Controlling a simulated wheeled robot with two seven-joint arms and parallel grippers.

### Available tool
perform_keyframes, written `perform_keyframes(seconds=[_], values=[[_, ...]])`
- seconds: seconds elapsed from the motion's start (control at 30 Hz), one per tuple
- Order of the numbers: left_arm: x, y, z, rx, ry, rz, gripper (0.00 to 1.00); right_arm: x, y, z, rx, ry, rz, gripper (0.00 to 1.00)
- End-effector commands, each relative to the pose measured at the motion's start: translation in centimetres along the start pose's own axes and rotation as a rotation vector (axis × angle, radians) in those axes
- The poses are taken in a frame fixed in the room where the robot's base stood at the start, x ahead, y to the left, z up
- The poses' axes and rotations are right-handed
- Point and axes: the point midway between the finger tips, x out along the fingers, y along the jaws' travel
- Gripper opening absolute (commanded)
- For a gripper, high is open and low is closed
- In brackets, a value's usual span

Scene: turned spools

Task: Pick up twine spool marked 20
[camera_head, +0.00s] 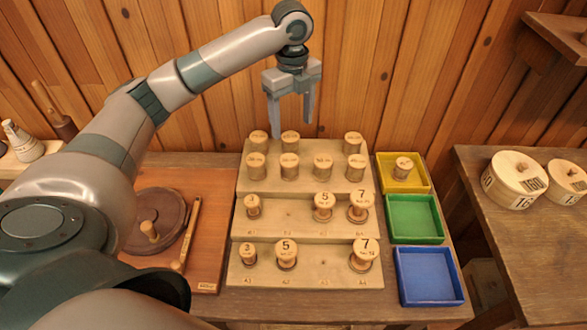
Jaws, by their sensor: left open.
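A stepped wooden rack (300,214) holds several turned spools. The back spools, such as the back-left one (259,141) and the back-right one (352,143), have markings too small to read, so I cannot tell which is marked 20. The lower steps hold spools with readable numbers, including a 5 (286,255) and a 7 (362,255). My left gripper (292,128) is open and empty, fingers down, above and behind the rack's back row. My right gripper is not in view.
A green tray (414,219) and a blue tray (430,277) look empty. A brown board with a round lid (157,220) lies left, partly behind my left arm. Large numbered wooden drums (515,180) stand on the right table. A plank wall closes the back.

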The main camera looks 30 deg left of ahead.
Motion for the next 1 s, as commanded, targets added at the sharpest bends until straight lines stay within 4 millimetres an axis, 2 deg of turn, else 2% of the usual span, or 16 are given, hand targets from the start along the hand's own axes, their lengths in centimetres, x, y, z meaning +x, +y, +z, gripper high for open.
perform_keyframes(seconds=[0.4,0.57,0.77,1.0], values=[[0.2,0.0,0.0,0.0,0.0,0.0,0.65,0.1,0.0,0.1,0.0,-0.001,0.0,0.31],[1.0,0.0,0.0,-0.001,0.001,0.001,0.65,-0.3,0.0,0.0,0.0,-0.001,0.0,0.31],[3.8,0.1,0.0,0.0,0.001,0.004,0.65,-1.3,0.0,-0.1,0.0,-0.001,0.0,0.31],[8.2,0.1,0.0,0.0,0.002,0.004,0.65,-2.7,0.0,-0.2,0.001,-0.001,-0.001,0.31]])
